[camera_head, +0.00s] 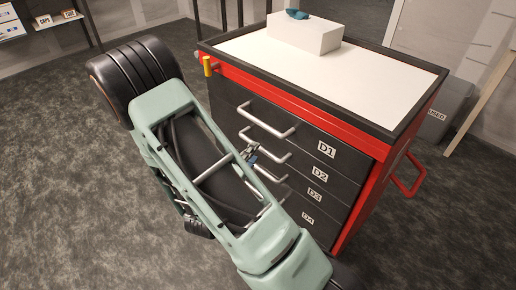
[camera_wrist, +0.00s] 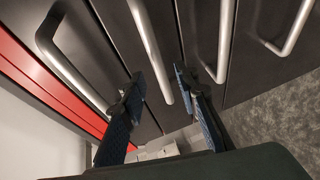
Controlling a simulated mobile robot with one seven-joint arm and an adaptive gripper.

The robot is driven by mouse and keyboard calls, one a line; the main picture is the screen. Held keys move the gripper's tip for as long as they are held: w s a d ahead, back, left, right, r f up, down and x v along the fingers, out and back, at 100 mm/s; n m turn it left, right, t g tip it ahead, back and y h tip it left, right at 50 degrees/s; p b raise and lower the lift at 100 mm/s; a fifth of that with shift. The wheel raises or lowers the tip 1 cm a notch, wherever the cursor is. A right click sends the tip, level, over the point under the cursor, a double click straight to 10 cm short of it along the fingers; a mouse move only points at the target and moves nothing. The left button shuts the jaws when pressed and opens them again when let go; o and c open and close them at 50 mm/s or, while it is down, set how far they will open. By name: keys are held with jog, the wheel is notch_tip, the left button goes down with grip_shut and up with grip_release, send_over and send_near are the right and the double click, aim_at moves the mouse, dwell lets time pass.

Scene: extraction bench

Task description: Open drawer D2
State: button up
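Drawer D2 (camera_head: 303,164) is the second dark front from the top of the red cabinet and sits flush with the others. Its metal bar handle (camera_head: 277,157) is partly hidden by my arm in the head view. My gripper (camera_head: 252,152) is at the left part of this handle. In the wrist view, my gripper (camera_wrist: 158,80) has its two dark fingers apart, with the D2 handle (camera_wrist: 149,42) running between them. Gaps show beside the bar, so the fingers do not look closed on it.
The D1 handle (camera_wrist: 65,65) is close on one side, the D3 handle (camera_wrist: 226,40) on the other. The white cabinet top (camera_head: 350,80) holds a white box (camera_head: 303,36) with a teal object (camera_head: 296,14). Grey floor (camera_head: 60,180) is free on the left.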

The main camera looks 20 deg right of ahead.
jog(key=x, duration=0.5)
grip_shut()
dwell(0.3)
